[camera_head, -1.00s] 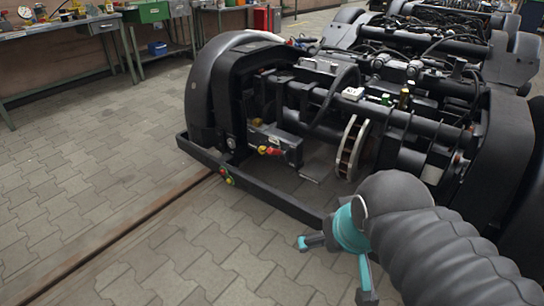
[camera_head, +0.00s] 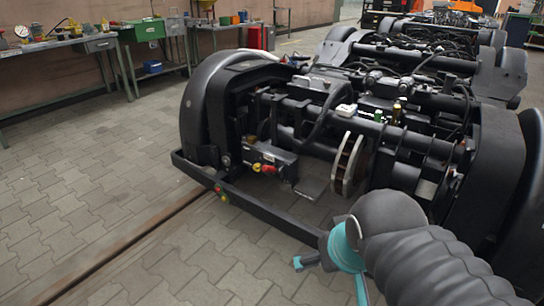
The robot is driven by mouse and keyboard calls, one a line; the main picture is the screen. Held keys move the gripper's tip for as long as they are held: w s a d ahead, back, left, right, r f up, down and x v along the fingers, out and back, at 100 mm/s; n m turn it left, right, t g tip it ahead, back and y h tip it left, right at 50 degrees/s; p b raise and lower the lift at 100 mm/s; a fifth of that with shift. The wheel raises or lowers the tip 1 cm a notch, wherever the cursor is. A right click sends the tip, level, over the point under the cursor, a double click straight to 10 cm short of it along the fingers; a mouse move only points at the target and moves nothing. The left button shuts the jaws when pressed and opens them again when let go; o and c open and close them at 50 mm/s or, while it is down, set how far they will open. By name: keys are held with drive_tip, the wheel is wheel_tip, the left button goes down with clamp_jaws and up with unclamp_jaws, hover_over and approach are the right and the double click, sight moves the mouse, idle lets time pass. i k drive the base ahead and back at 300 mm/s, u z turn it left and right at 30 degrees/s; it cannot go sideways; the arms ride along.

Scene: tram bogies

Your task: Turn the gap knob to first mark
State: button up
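The black tram bogie (camera_head: 323,118) stands in the middle of the view. A dark box (camera_head: 272,158) on its near left side carries a small red and yellow knob-like part (camera_head: 263,168). Red and yellow buttons (camera_head: 221,193) sit on the low front beam. I cannot tell which of these is the gap knob, and no marks are readable. My gripper (camera_head: 330,278) has teal fingers, spread apart and empty, over the paving in front of the beam. It is apart from the bogie. My arm hides part of the bogie's right front.
A brake disc (camera_head: 347,164) shows in the bogie's middle. A rail (camera_head: 130,244) runs across the paving at left. Workbenches (camera_head: 78,42) with tools line the back left wall. More bogies stand behind. The paved floor at left is clear.

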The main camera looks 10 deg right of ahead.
sight(257, 168)
drive_tip(key=z, duration=0.4)
drive_tip(key=k, duration=0.45)
drive_tip(key=z, duration=0.75)
drive_tip(key=i, duration=0.8)
drive_tip(key=u, duration=1.35)
drive_tip(key=i, duration=0.8)
drive_tip(key=u, duration=0.1)
